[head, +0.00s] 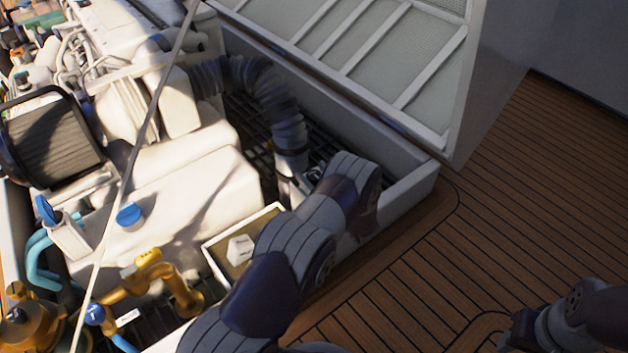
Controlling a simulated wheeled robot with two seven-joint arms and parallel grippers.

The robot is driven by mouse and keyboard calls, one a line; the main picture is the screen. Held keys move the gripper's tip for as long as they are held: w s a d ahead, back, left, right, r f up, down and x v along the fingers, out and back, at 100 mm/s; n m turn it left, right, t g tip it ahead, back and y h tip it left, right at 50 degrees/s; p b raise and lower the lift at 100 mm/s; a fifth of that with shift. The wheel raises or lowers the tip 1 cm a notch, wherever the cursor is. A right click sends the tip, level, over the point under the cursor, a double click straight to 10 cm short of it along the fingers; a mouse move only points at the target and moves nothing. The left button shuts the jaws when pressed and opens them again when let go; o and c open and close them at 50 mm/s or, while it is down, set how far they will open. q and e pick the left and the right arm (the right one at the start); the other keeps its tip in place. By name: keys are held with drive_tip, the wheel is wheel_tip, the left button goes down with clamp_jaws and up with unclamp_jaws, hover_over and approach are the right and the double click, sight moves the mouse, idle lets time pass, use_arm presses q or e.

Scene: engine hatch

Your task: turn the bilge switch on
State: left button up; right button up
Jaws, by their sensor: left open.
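A small white box-like fitting (240,249) with a faint mark on its face sits in a light-framed tan recess (212,262) beside the engine. It may be the bilge switch, but its label and setting are too small to read. My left arm crosses the middle of the head view. My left gripper (303,184) is open at the arm's far end, low by the ribbed hose's lower end. It is partly hidden by my wrist, to the right of and beyond the white fitting, apart from it. My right gripper (521,330) is a dark shape at lower right; its fingers are unclear.
The white engine (190,190) fills the left, with a ribbed grey hose (270,95) curving down. The raised hatch lid (350,45) stands behind the opening. A thin strut (150,130) crosses the engine. Open teak deck (540,180) lies right.

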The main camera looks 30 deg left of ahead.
use_arm(q)
drive_tip(key=shift+a, duration=0.1)
drive_tip(key=c, duration=0.9)
drive_tip(key=shift+r+m+t+h+p, duration=0.25)
drive_tip(key=shift+m+t+h+p, duration=0.2)
drive_tip(key=shift+t+p, duration=0.35)
drive_tip(key=shift+c, duration=0.2)
drive_tip(key=m+t+h+p, duration=0.2)
drive_tip(key=m+t+p, duration=0.1)
drive_tip(key=shift+h+p, duration=0.25)
drive_tip(key=shift+p, duration=0.15)
drive_tip(key=m+t+h+p, duration=0.1)
drive_tip(key=m+t+h, duration=0.1)
drive_tip(key=h, duration=0.1)
drive_tip(key=shift+a+m+t+p, duration=0.1)
drive_tip(key=shift+m+t+p, duration=0.15)
drive_tip(key=shift+t+p, duration=0.1)
drive_tip(key=shift+f+m+t+h+p, duration=0.1)
drive_tip(key=shift+m+t+h+p, duration=0.15)
drive_tip(key=shift+m+t+h, duration=0.6)
drive_tip(key=shift+f+m+t+h+p, duration=0.1)
drive_tip(key=shift+m+t+h+p, duration=0.15)
drive_tip(key=shift+m+h, duration=1.2)
drive_tip(key=shift+n+h, duration=0.4)
drive_tip(key=shift+h, duration=0.2)
